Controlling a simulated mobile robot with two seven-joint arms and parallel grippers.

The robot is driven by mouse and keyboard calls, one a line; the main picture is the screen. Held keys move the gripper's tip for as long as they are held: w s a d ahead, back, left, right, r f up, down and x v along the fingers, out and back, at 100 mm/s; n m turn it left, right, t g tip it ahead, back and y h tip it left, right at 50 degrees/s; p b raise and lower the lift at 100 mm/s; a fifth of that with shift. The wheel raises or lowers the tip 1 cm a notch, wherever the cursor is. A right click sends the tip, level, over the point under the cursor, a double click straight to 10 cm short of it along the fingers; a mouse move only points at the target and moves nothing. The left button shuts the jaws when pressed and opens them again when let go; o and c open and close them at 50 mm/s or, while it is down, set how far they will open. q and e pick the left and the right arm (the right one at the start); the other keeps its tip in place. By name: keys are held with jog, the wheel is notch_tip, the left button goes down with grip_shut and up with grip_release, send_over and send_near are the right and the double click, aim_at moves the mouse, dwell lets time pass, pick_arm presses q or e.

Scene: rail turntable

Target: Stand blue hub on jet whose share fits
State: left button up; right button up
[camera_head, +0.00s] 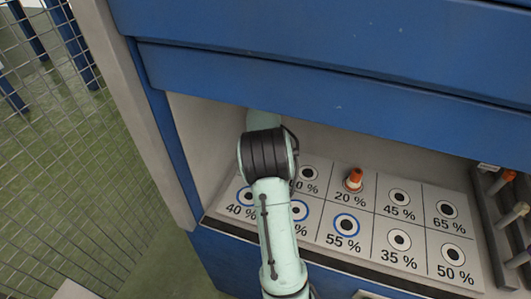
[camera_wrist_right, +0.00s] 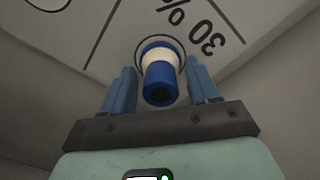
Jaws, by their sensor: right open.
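The blue hub (camera_wrist_right: 158,82), blue with a white band, stands on the jet marked 30 % in the right wrist view. My right gripper (camera_wrist_right: 162,78) is open, with one blue finger on each side of the hub and small gaps visible. In the head view my right arm hides this gripper and the hub. The jet panel (camera_head: 371,214) has two rows of jets marked with percentages. Blue rings circle the 40 % jet (camera_head: 248,197), the 55 % jet (camera_head: 345,225) and a front-row jet (camera_head: 298,211) with a partly hidden label. My left gripper is not in view.
An orange hub (camera_head: 354,179) stands on the 20 % jet. The panel lies in a recess under a blue cabinet front (camera_head: 330,70), with a grey side wall (camera_head: 201,130) at the left. Wire mesh is further left.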

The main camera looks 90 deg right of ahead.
notch_tip(320, 180, up, 12)
jog(key=shift+f+p, duration=0.2)
jog(key=shift+p, duration=1.05)
